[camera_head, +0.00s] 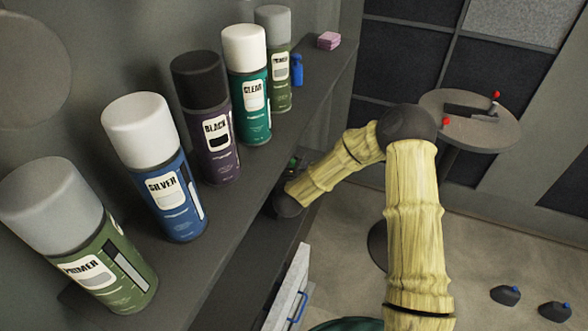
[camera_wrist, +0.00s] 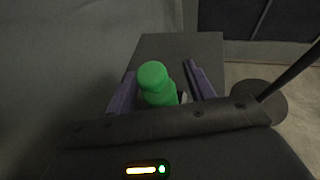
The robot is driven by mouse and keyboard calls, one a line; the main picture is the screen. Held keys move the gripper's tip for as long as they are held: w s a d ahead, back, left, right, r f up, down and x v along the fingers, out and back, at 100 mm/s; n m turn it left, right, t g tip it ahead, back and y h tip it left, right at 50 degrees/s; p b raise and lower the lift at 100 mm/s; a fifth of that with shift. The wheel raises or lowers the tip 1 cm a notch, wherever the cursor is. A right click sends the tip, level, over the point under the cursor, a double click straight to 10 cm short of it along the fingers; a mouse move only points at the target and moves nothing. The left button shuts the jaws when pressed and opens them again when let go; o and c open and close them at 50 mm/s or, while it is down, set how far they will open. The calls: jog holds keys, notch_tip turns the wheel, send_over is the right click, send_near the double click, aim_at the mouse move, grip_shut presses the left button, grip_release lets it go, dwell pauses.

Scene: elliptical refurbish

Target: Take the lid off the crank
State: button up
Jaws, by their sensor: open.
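My gripper (camera_wrist: 159,70) is open in the wrist view, with one purple finger on each side of a green bottle-shaped thing with a rounded top (camera_wrist: 154,78). The left finger is close beside the green thing; I cannot tell if it touches. A gap shows between it and the right finger. A small pale piece (camera_wrist: 183,97) shows just right of its base. In the head view my arm reaches left to the lower shelf, and my gripper is mostly hidden there. I cannot clearly make out a crank or its lid.
A round table (camera_head: 470,140) with red-knobbed parts stands at right. Two dark containers (camera_head: 505,296) sit on the open floor.

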dwell(0.3)
jog(key=c, duration=1)
jog(key=shift+r, duration=0.6)
notch_tip(320, 180, up, 6)
jog(key=shift+f+p, duration=0.1)
jog(key=shift+p, duration=0.35)
jog(key=s+b, duration=0.1)
jog(key=s, duration=0.4)
jog(key=s+b, duration=0.2)
jog(key=s, duration=0.4)
jog(key=s+b, duration=0.2)
jog(key=s, duration=0.4)
jog(key=shift+a+f, duration=0.2)
jog(key=shift+a, duration=0.05)
jog(key=shift+s+r+b, duration=0.2)
jog(key=shift+s+b, duration=0.35)
jog(key=shift+b, duration=0.05)
